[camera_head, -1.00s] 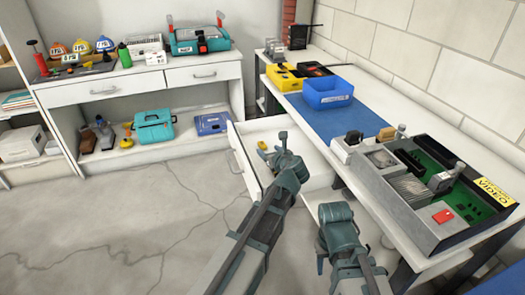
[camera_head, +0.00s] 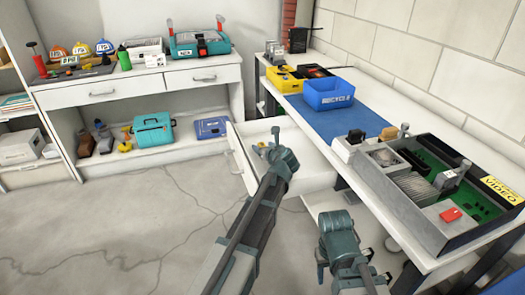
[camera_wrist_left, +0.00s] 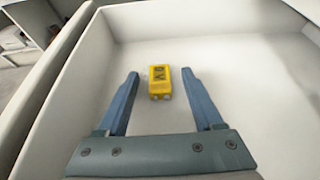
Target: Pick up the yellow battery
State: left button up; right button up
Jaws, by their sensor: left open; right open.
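The yellow battery (camera_wrist_left: 160,76) lies on the white floor of an open drawer (camera_head: 238,160), dark marks on its upper face and terminals toward me. My left gripper (camera_wrist_left: 160,74) is open in the left wrist view, one finger on each side of the battery with a gap on both sides; neither finger touches it. In the head view my left gripper (camera_head: 274,138) is inside the drawer and largely hides the battery. My right arm is low in the head view, and its gripper cannot be made out.
The workbench (camera_head: 372,115) to the right holds a blue recycle bin (camera_head: 329,95), a yellow case (camera_head: 284,80) and a grey divided tray (camera_head: 405,205). A white cabinet (camera_head: 150,92) with tools stands behind. The floor to the left is clear. Drawer walls surround my left gripper.

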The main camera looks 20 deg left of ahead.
pick_arm(q)
jog(key=shift+c, duration=0.3)
grip_shut()
jog(key=shift+r, duration=0.1)
notch_tip(320, 180, up, 10)
jog(key=p, duration=1)
